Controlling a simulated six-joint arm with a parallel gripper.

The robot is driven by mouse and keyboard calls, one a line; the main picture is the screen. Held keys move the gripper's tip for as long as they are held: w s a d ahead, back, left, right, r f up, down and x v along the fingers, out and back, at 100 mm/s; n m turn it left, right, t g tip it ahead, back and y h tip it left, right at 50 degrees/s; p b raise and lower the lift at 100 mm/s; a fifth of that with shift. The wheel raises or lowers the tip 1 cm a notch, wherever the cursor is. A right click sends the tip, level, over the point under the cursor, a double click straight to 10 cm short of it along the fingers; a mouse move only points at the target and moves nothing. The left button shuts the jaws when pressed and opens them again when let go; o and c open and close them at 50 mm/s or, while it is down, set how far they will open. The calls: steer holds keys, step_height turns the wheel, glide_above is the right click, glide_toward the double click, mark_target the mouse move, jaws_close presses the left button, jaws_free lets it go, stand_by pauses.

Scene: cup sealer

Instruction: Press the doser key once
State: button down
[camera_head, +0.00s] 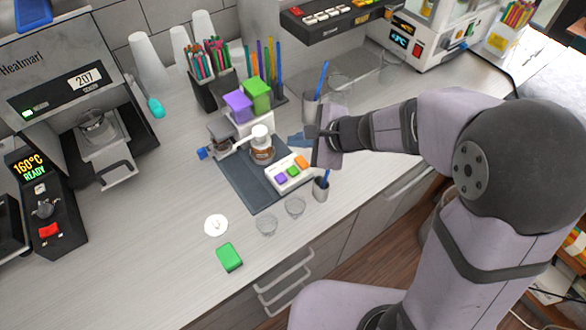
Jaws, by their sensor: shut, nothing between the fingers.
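A small white key panel (287,172) with purple, green and orange keys lies at the right side of a dark mat on the counter. I cannot tell which key, if any, is the doser key. My gripper (314,132) is shut and empty, just above and right of the panel, apart from the keys as far as I can see. Its fingertips are small and partly merged with the wrist in this view. Behind the panel, a white device (257,122) carries a purple block and a green block, with a brown-banded jar (262,149) in front.
A grey cup (320,190) with a blue stick stands right of the panel, near my gripper. Two clear cups (266,226) and a green block (229,257) sit near the counter's front edge. A dark button shelf (330,20) hangs at the back.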

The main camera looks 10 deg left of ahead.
steer(key=shift+f, duration=0.15)
steer(key=b, duration=0.6)
glide_above(297, 172)
step_height(297, 172, down, 7)
steer(key=shift+s+r, duration=0.1)
steer(key=shift+f+b, duration=0.85)
steer(key=shift+b, duration=0.05)
steer(key=shift+f+b, duration=0.9)
steer(key=shift+b, duration=0.2)
stand_by(1.8)
steer(key=shift+r, duration=0.1)
steer(key=shift+r+p, duration=0.7)
steer(key=shift+r, duration=0.15)
steer(key=shift+r+p, duration=2.15)
steer(key=shift+r, duration=0.35)
